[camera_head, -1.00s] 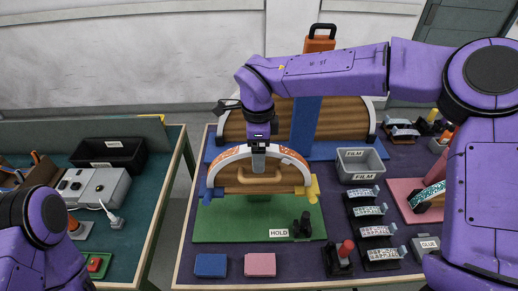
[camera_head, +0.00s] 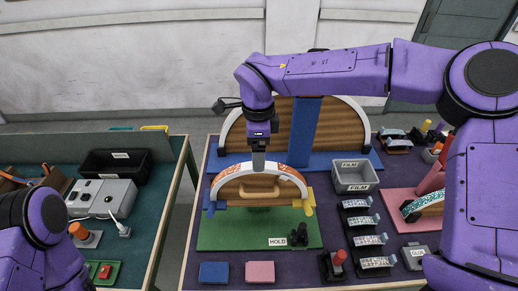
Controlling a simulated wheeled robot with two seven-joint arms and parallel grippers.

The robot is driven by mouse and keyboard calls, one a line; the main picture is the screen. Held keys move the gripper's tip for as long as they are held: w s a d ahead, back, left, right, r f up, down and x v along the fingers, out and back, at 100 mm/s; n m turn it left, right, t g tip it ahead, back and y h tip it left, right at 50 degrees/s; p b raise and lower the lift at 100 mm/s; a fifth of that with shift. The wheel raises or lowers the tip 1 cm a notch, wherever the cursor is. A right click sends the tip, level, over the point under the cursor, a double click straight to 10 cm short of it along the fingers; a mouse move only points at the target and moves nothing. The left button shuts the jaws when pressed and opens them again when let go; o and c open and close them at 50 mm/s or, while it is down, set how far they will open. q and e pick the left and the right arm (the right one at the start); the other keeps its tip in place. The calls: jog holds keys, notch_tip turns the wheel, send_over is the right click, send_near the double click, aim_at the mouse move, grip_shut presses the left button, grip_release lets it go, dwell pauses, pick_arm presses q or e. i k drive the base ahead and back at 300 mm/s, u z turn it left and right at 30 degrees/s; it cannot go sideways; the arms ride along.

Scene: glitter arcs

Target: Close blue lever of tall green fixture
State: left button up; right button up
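The tall green fixture has a green base (camera_head: 220,236) and a wooden arched block (camera_head: 237,190). A white and orange glittery strip (camera_head: 286,173) follows the top of the arch. A small blue lever (camera_head: 210,207) is at the arch's left end. A yellow lever (camera_head: 308,206) is at its right end. My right gripper (camera_head: 258,168) points down at the top of the arch, up and right of the blue lever. Its fingertips overlap the strip; contact and finger gap are unclear. My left arm is at the lower left, its gripper outside the picture.
A larger arched fixture on a blue base (camera_head: 322,150) stands behind. A grey FILM bin (camera_head: 357,175) and several small clamps are on the right. A blue block (camera_head: 214,272) and a pink block (camera_head: 260,272) lie in front. The left table (camera_head: 150,215) is separated by a gap.

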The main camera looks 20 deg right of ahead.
aim_at(212, 209)
jog(key=k, duration=1)
